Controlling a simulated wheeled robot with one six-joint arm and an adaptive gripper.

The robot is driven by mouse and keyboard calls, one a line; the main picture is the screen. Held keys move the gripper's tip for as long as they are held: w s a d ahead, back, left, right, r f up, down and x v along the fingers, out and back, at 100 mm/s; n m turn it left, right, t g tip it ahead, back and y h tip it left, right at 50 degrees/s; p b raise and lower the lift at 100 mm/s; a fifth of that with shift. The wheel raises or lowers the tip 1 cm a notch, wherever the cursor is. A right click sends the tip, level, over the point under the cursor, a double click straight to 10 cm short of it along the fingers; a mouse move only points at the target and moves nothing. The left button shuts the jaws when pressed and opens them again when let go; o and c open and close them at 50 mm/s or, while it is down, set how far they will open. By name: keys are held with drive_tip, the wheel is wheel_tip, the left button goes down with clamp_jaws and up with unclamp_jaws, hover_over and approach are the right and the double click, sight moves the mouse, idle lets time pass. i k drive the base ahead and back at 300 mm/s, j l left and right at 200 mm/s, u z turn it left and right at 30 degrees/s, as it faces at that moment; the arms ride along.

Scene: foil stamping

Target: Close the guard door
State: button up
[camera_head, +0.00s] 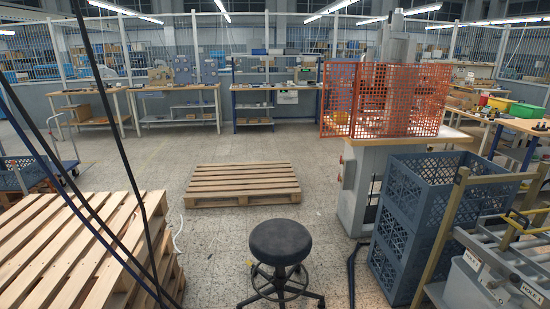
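The guard is made of orange mesh panels (412,112) around a grey press (397,45) on a wood-topped grey stand (385,165), right of centre. A narrower orange mesh panel (338,105) stands at the guard's left end, at an angle to the wide one. I cannot tell for sure which panel is the door or how far it is open. The lower part of the press is partly hidden behind the mesh. My gripper is not in view.
A black stool (279,243) stands in front, with a low wooden pallet (242,184) behind it. Stacked pallets (60,245) fill the left foreground. Stacked blue crates (400,230) stand before the press stand at right. Open floor lies between the stool and stand.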

sight(325, 63)
drive_tip(key=i+z, duration=0.1)
drive_tip(key=i, duration=0.5)
drive_tip(key=i+j+z, duration=0.1)
drive_tip(key=i, duration=0.45)
drive_tip(key=i+j+z, duration=0.1)
drive_tip(key=i, duration=0.5)
